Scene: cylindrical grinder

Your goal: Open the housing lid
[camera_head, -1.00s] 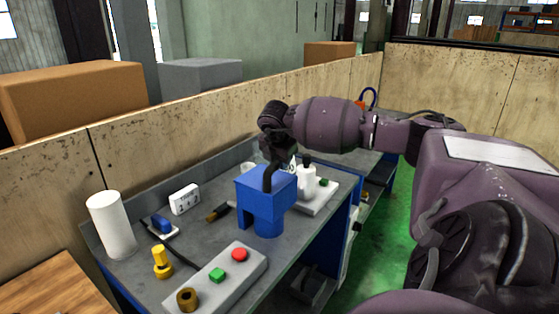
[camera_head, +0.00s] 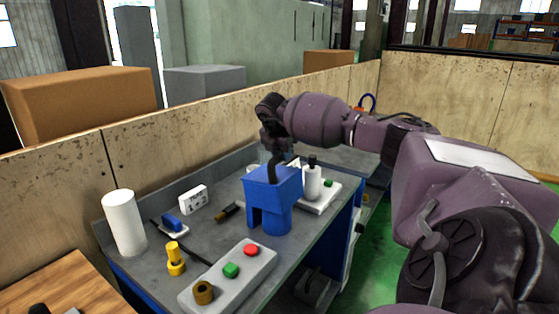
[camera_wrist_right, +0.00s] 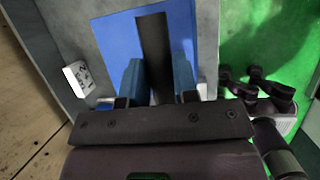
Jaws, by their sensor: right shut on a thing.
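My right gripper (camera_wrist_right: 158,82) is shut on this handle, one blue finger on each side. In the head view my right gripper (camera_head: 273,170) reaches down onto the lid from above. The lid looks level, and I cannot see a gap below it. My left gripper is not in view.
A control box (camera_head: 231,287) with red and green buttons is in front. A white cylinder (camera_head: 123,223), a yellow part (camera_head: 175,259) and a white box (camera_head: 193,199) stand to the left. A white bottle (camera_head: 312,182) is close on the right. Wooden panels (camera_head: 235,112) run behind.

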